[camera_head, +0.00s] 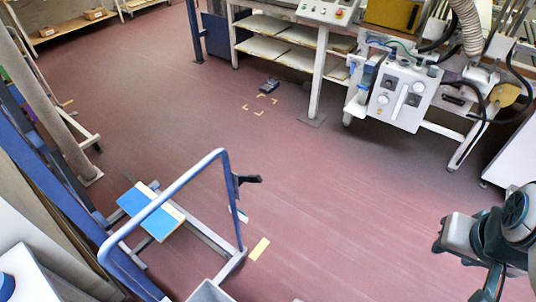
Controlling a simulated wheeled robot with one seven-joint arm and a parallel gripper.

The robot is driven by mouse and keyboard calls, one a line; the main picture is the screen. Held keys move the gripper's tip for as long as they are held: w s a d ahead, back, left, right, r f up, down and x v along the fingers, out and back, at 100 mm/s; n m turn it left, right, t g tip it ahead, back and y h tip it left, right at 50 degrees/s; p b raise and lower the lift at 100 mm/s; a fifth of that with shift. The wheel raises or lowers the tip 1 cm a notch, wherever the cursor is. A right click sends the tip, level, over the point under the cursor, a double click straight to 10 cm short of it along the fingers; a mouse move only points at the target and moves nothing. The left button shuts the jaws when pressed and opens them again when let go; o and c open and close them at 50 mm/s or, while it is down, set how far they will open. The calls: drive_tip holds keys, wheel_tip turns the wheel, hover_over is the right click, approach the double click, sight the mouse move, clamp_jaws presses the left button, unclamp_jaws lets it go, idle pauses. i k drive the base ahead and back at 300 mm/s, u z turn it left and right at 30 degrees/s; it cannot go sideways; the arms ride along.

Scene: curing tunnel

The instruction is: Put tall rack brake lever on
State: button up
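A blue tubular frame (222,160) on a grey wheeled base stands at the lower left. A black lever (246,180) sticks out to the right from its right upright; I cannot tell whether it is on or off. I cannot tell for sure that this frame is the tall rack. My arm reaches in at the lower right edge, and what seems to be my gripper (441,235) is at its left end. It is well to the right of the lever, apart from it, over open floor. Its fingers are too small and dark to read.
A blue board (150,212) lies low behind the frame. A white control box (403,95) with hoses stands at the upper right, beside a bench with shelves (290,48). A small dark object (269,84) is on the floor near yellow corner marks. The middle red floor (330,190) is clear.

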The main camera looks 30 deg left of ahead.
sight(242, 179)
drive_tip(key=i, duration=2.55)
drive_tip(key=u, duration=3.8)
